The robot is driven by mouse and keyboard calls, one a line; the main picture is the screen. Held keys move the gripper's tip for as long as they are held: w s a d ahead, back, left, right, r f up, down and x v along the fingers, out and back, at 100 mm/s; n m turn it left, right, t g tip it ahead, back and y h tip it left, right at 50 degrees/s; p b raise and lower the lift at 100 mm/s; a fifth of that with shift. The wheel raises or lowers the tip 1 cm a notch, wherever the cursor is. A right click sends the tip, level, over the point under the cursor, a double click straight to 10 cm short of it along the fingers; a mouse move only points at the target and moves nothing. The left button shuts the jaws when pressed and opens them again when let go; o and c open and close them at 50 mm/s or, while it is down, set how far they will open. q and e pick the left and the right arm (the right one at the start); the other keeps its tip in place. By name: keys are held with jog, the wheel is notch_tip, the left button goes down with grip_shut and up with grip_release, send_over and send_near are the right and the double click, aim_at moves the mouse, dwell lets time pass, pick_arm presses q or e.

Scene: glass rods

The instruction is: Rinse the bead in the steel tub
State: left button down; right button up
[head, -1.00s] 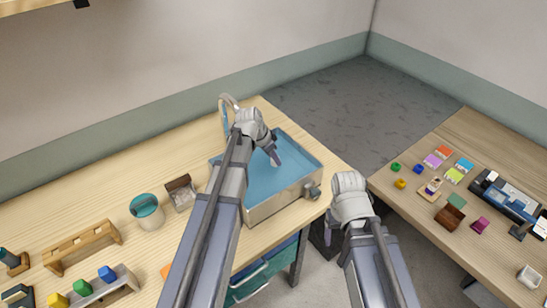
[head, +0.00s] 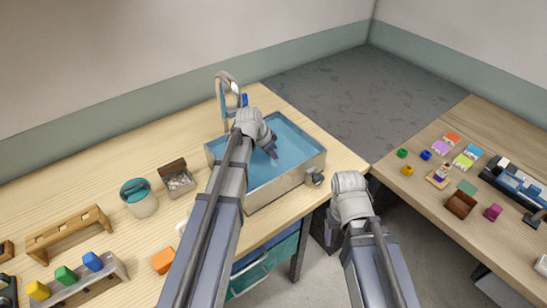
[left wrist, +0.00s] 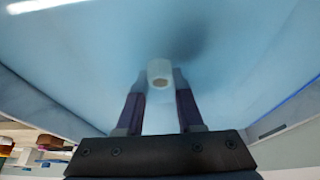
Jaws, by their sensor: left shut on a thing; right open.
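The steel tub (head: 285,188) stands at the table's right end, with blue water (head: 292,143) in it. My left gripper (head: 273,153) reaches over the rim into the tub, pointing down. In the left wrist view its fingers are shut on a pale, whitish bead (left wrist: 159,73), with blue water filling the view beyond. In the head view the bead is hidden. I cannot tell how deep the bead sits. My right gripper (head: 331,232) hangs in front of the tub's table, open and mostly hidden by its own wrist.
A tap (head: 226,95) stands behind the tub. Left of it are a teal-lidded pot (head: 140,198), a small open box (head: 178,180), a wooden rack (head: 68,233) and coloured blocks. Another table (head: 430,215) at the right holds small coloured items. Floor lies between the tables.

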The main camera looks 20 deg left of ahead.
pick_arm(q)
jog(key=shift+s+a, duration=0.8)
jog(key=shift+s, duration=0.2)
jog(key=shift+s+a, duration=0.75)
jog(key=shift+s, duration=0.25)
jog(key=shift+w, duration=0.1)
jog(key=shift+w+d, duration=0.75)
jog(key=shift+w, duration=0.2)
jog(key=shift+w+d, duration=0.75)
jog(key=shift+w, duration=0.2)
jog(key=shift+s+a, duration=0.75)
jog(key=shift+s, duration=0.25)
jog(key=shift+s+a, duration=0.75)
jog(key=shift+s, duration=0.2)
jog(key=shift+w, duration=0.1)
